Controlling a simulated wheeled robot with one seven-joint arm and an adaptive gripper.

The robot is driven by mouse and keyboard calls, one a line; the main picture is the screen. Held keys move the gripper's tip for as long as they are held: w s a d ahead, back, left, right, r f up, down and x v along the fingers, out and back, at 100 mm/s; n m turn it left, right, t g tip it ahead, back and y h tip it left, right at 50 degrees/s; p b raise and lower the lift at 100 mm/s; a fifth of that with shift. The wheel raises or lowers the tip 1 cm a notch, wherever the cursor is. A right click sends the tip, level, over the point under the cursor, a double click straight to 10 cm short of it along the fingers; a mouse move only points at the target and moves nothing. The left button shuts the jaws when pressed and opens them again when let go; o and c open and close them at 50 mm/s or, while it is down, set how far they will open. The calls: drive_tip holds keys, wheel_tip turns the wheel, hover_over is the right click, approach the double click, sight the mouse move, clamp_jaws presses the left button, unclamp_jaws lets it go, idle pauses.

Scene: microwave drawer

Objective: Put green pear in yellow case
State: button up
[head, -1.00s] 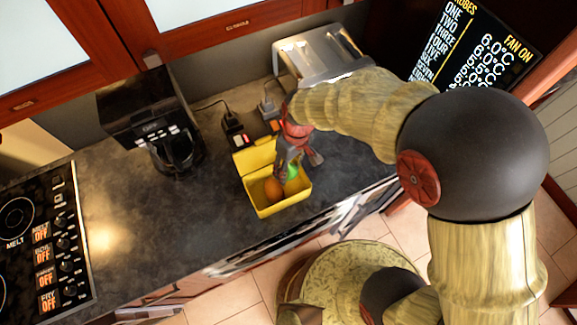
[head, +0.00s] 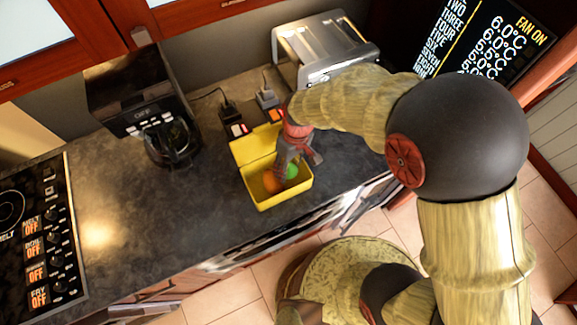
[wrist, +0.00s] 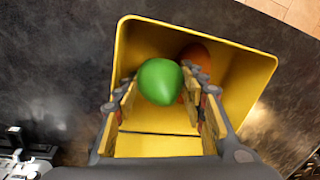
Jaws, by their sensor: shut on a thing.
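The yellow case (head: 288,197) stands open on the dark counter with its lid tilted back. It also shows in the wrist view (wrist: 258,72). The green pear (wrist: 160,82) is between the two fingers of my gripper (wrist: 163,95), which is shut on it. In the head view my gripper (head: 290,165) reaches down over the case, and the pear (head: 292,172) shows within the outline of the opening. I cannot tell whether the pear touches the case floor. An orange round thing (head: 271,182) lies in the case beside the pear, partly hidden in the wrist view (wrist: 196,54).
A coffee maker (head: 145,110) stands to the left, and a metal toaster (head: 322,50) stands behind. Plugs and sockets (head: 235,122) are just behind the case. A stove (head: 40,230) is at the far left. The counter between stove and case is clear.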

drive_tip(key=o, duration=1.5)
drive_tip(key=shift+c, duration=0.2)
drive_tip(key=shift+r+p, duration=3.65)
drive_tip(key=shift+r, duration=1.9)
